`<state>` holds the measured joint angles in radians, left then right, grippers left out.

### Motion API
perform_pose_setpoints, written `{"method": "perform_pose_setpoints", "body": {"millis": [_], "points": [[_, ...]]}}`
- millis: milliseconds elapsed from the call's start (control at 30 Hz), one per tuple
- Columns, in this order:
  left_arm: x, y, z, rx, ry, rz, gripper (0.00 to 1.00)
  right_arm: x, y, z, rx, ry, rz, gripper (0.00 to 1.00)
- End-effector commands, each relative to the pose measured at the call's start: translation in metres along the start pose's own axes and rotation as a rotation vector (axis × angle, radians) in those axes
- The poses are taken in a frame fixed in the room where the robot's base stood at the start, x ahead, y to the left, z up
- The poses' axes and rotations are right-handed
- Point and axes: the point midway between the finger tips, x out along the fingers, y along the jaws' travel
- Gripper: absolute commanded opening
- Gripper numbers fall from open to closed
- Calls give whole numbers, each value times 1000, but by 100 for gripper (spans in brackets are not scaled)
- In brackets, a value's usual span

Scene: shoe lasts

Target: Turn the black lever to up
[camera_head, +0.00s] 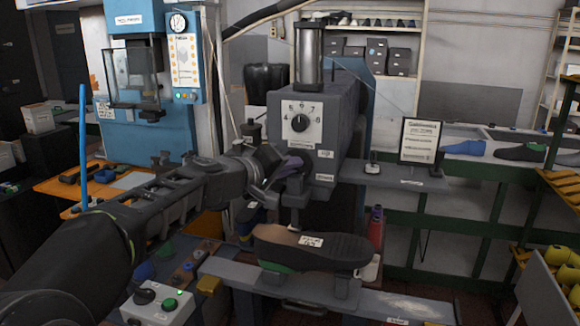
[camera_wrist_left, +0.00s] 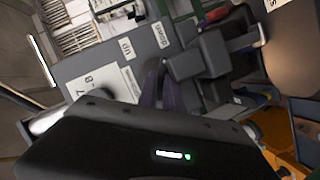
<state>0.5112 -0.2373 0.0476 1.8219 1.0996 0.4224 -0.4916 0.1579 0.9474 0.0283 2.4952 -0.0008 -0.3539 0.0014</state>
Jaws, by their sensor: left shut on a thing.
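The grey machine (camera_head: 345,110) stands in the middle of the head view, with a white dial plate and small labels on its front. My left gripper (camera_head: 284,168) is at the lower front of this machine, below the dial. In the left wrist view its dark purplish fingers (camera_wrist_left: 163,90) are shut on a dark part beside the machine face, which appears to be the black lever (camera_wrist_left: 186,64). An "up" label (camera_wrist_left: 127,48) is on the face beside it. The gripper hides much of the lever, so its exact angle cannot be told. My right gripper is not in view.
A dark shoe sole (camera_head: 315,250) rests on supports just below the gripper. A control box (camera_head: 158,307) with a green button is at the lower left. A blue machine (camera_head: 150,80) stands behind left. A sign (camera_head: 420,141) stands on the grey shelf at the right.

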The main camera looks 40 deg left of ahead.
Motion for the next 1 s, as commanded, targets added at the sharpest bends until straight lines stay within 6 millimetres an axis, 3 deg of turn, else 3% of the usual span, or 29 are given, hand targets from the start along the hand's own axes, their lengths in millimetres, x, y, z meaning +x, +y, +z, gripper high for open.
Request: {"method": "perform_pose_setpoints", "body": {"millis": [267, 467, 1000], "points": [[1, -3, 2, -31, 0, 13, 0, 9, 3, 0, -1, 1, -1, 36], [1, -6, 3, -108, 0, 46, 0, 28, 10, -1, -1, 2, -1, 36], [3, -13, 7, -529, -1, 223, 0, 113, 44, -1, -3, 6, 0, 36]]}}
